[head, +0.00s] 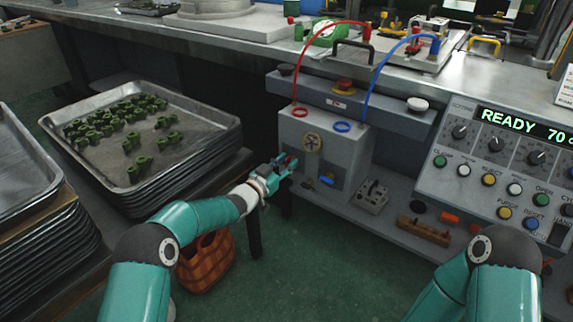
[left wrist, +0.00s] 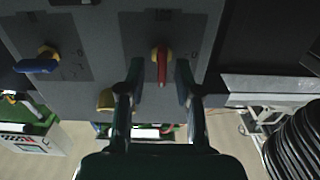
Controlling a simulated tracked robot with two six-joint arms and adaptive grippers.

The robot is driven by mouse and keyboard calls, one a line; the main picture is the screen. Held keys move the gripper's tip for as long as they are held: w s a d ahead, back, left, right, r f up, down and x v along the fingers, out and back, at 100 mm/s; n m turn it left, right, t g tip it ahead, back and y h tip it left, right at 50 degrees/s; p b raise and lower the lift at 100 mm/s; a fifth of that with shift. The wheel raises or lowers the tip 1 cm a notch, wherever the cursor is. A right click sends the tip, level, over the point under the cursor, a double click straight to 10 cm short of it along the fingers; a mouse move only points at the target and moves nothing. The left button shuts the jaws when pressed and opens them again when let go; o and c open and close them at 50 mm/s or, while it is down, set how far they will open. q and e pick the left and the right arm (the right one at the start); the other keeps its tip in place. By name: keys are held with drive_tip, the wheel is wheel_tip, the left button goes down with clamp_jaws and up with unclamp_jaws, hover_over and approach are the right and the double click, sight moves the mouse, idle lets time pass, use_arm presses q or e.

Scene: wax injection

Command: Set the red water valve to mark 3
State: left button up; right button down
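The red water valve (left wrist: 162,66) is on the grey front panel of a box (head: 348,150). In the left wrist view its red handle points straight down the picture from a yellow hub. Small pale marks lie around it, too blurred to read surely. My left gripper (left wrist: 159,78) is open, one finger on each side of the red handle, with visible gaps. In the head view the left gripper (head: 284,166) is at the box's left front and largely covers the red valve. My right arm shows at lower right; its gripper is out of view.
A blue valve (head: 327,181) sits right of the red one; it also shows in the left wrist view (left wrist: 38,66). Red hose (head: 330,27) and blue hose (head: 380,68) rise from the box. A tray (head: 222,133) of green parts stands left, a control panel (head: 480,165) right.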

use_arm(q)
drive_tip(key=shift+a, duration=0.1)
drive_tip(key=v, duration=1.2)
drive_tip(key=shift+f, duration=0.1)
idle(0.3)
